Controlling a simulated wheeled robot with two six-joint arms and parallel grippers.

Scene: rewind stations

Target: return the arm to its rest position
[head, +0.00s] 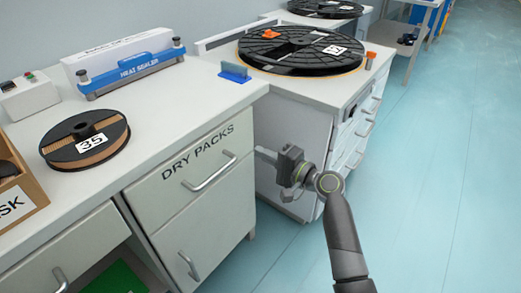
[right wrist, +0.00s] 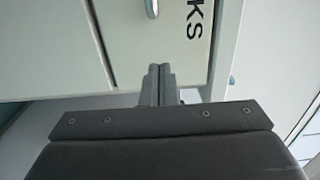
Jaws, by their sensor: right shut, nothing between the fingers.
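My right arm comes in from the lower right of the head view. Its gripper (head: 268,157) is in front of the cabinet fronts, near the right edge of the DRY PACKS drawer (head: 205,160). In the right wrist view the two fingers (right wrist: 160,72) are together with nothing between them, and the drawer front (right wrist: 185,55) with part of its lettering is behind them. I cannot tell the exact gap between the fingertips and the drawer. My left gripper is not in view.
A reel marked 35 (head: 85,140) and a heat sealer (head: 130,72) are on the left counter (head: 165,110). A large black reel (head: 300,50) lies on the farther cabinet. Drawer handles (head: 210,173) stick out. The blue floor (head: 440,180) on the right is clear.

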